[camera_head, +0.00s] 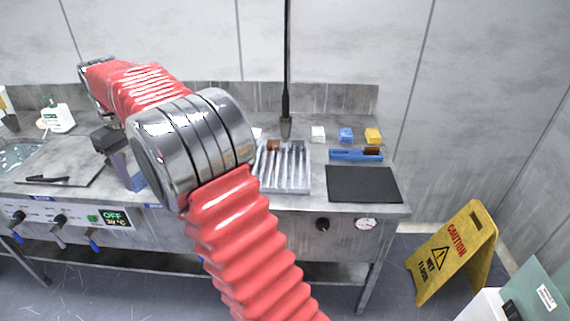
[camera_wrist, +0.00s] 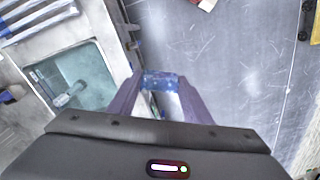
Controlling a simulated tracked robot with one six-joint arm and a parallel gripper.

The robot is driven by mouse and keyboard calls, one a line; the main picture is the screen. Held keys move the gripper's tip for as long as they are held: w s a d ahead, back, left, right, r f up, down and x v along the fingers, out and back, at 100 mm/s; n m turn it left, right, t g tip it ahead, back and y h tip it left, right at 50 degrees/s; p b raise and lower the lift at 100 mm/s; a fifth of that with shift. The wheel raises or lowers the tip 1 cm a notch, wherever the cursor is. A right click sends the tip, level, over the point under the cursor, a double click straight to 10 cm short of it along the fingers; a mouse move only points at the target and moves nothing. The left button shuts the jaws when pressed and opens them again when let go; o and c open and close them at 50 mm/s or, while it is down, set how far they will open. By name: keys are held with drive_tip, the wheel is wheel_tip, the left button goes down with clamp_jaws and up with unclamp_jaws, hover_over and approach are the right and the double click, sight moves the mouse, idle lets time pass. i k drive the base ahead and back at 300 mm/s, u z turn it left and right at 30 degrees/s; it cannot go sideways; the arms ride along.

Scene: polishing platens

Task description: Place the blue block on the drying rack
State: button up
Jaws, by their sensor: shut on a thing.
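A blue block (camera_wrist: 160,82) is held between the purple fingers of my gripper (camera_wrist: 158,92) in the wrist view. In the head view my gripper (camera_head: 130,172) is at the left, by the front edge of the bench, with its fingers pointing down. A bit of blue shows at its fingertips there, and the rest of the block is hidden. A ribbed metal rack (camera_head: 298,187), which looks like the drying rack, stands mid-bench to the right of my gripper. A brown piece (camera_head: 273,145) is at its back left. My arm partly covers the rack's left side.
White (camera_head: 318,133), blue (camera_head: 345,134) and yellow (camera_head: 373,136) pieces stand along the back. A blue holder (camera_head: 345,155) and a black mat (camera_head: 363,185) lie right of the rack. A basin (camera_wrist: 90,75) is at left in the wrist view. A caution sign (camera_head: 452,252) stands on the floor.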

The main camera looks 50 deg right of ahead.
sight(270, 173)
drive_tip(key=z, duration=0.45)
drive_tip(key=i, duration=1.05)
drive_tip(key=z, duration=0.05)
